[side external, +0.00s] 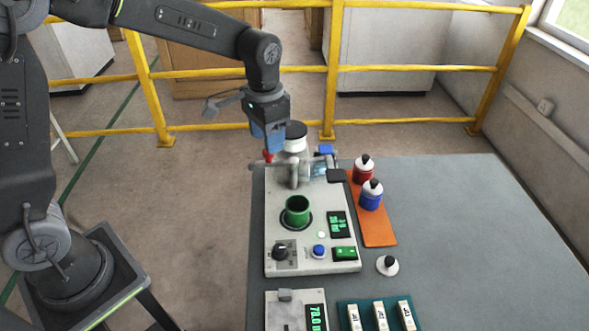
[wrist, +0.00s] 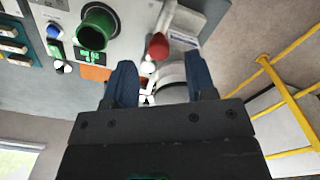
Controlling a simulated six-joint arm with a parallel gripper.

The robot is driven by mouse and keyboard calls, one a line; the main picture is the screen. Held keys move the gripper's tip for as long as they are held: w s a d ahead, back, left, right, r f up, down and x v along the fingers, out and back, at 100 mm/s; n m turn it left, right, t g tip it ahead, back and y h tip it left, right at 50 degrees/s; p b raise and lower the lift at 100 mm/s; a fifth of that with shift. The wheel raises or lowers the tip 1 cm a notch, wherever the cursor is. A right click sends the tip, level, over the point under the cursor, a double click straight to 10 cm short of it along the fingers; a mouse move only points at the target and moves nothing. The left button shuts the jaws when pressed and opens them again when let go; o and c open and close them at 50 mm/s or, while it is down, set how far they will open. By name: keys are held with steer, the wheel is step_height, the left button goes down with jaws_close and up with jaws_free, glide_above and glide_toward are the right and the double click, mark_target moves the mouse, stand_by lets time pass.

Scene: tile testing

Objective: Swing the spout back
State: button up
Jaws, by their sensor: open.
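A dispenser with a white body and black cap (side external: 295,131) stands at the back of a light grey machine panel (side external: 262,238). A red knob (side external: 268,156) shows just below my gripper (side external: 270,148), near a pale horizontal bar at the panel's back left; I cannot tell exactly which part is the spout. In the wrist view the red knob (wrist: 158,46) lies just beyond my gripper (wrist: 161,72), roughly centred between its spread blue fingers. The fingers are open and appear empty. A green cup (side external: 297,208) sits on the panel, in front of the dispenser.
Right of the panel, a red-and-white bottle (side external: 364,168) and a blue-and-white bottle (side external: 371,196) stand on an orange mat (side external: 378,232). A small dark-knobbed piece (side external: 387,266) and a teal rack (side external: 343,313) are nearer. The table's right side (side external: 470,230) is clear.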

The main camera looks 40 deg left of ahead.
steer(key=shift+r, duration=1.8)
steer(key=s+a+r+n+t, duration=0.1)
steer(key=s+a+r+t, duration=0.1)
steer(key=s, duration=0.8)
steer(key=s+a+r+n+t, duration=0.1)
steer(key=s+r+n+t, duration=0.1)
steer(key=s, duration=0.8)
steer(key=shift+s+a+r+t, duration=0.15)
steer(key=shift+a+r+t, duration=0.25)
steer(key=shift+t, duration=0.4)
